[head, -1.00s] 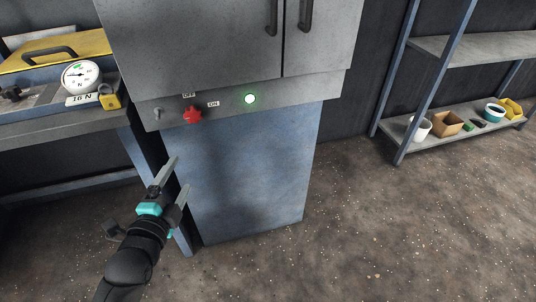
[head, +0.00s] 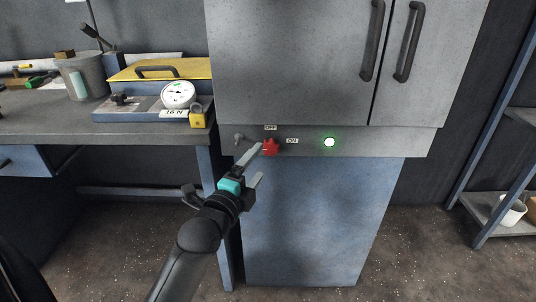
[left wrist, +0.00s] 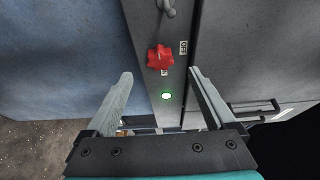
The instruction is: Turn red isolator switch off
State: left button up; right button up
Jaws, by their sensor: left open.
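The red isolator switch (head: 271,147) is a knob on the grey panel strip of the cabinet. An OFF label (head: 270,127) is above it and an ON label (head: 292,141) is to its right. My left gripper (head: 260,164) is open and empty, just in front of and below the knob in the head view, with one fingertip overlapping the knob's left edge. In the left wrist view the red knob (left wrist: 160,58) is beyond the two spread fingers, between their lines and apart from them. My right gripper is not in view.
A green lamp (head: 330,142) glows right of the switch, and a small metal toggle (head: 239,139) is left of it. The workbench (head: 150,132) at left holds a dial gauge (head: 178,94). A shelf rack (head: 487,222) stands at right.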

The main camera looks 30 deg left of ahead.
aim_at(269, 150)
pick_arm(q)
jog(key=w, duration=0.1)
jog(key=w+b, duration=0.1)
jog(key=w, duration=0.1)
jog(key=w+a, duration=0.1)
jog(key=w, duration=0.1)
jog(key=shift+w+b, duration=0.2)
jog(key=shift+b, duration=0.15)
jog(key=shift+w, duration=0.8)
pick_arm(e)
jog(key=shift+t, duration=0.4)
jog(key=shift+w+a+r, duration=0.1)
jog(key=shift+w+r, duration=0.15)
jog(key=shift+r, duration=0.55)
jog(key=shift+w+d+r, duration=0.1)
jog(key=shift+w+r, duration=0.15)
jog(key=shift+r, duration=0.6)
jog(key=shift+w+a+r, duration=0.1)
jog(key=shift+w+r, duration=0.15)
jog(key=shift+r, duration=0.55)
pick_arm(q)
jog(key=c, duration=1.3)
